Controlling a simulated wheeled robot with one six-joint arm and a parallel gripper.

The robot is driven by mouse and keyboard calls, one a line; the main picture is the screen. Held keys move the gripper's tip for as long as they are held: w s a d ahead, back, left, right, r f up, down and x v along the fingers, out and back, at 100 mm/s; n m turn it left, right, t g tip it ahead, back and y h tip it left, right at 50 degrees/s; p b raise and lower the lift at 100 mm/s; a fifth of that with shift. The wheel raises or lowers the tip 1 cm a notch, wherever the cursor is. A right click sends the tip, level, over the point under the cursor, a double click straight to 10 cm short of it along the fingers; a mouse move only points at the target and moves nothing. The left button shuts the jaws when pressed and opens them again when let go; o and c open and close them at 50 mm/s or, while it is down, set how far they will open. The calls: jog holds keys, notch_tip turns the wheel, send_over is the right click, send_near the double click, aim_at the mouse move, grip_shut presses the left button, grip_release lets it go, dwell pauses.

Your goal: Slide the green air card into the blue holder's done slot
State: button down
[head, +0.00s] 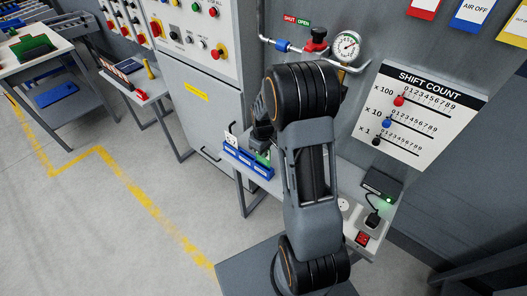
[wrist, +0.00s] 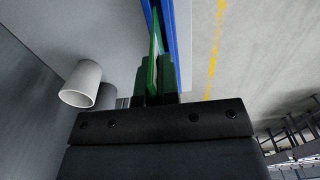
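The green air card (wrist: 154,50) is seen nearly edge-on in the wrist view, beside the holder's blue wall. My gripper (wrist: 155,72) is shut on the card, with a finger on each side. In the head view the green card (head: 263,158) shows at the holder's right part, partly hidden by my arm. I cannot tell how deep it sits.
A white cylinder (wrist: 82,83) stands left of my gripper in the wrist view. A grey cabinet (head: 212,115) rises behind the holder. A black device with a green light (head: 383,185) and a red switch (head: 362,239) are on the table's right.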

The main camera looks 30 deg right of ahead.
aim_at(263, 164)
jog(key=shift+f, duration=0.1)
dwell(0.3)
jog(key=shift+f+b, duration=2)
jog(key=shift+f, duration=0.45)
jog(key=c, duration=1.8)
grip_release()
jog(key=o, duration=0.5)
jog(key=shift+o, duration=0.6)
jog(key=o, duration=0.3)
jog(key=shift+r, duration=0.1)
